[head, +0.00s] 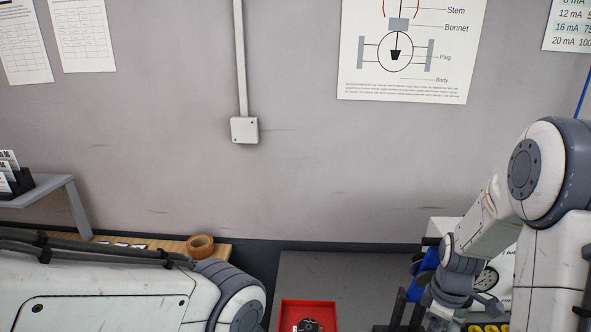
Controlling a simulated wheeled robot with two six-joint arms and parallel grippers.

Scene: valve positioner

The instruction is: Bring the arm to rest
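My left arm (120,293) reaches in from the left edge and lies low across the picture. Its gripper is below the frame and out of sight. My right arm (489,218) comes in from the right and bends down at the wrist. Dark finger-like parts at its end, my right gripper (408,312), show at the bottom edge. They are cut off by the frame, so I cannot tell whether they are open or hold anything.
A red tray (320,306) with a dark round part sits at the bottom centre. A tan tape roll (200,245) rests on a wooden surface (165,244) at left. A white box (442,226) and a blue part (425,266) stand behind my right wrist. The grey wall is behind.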

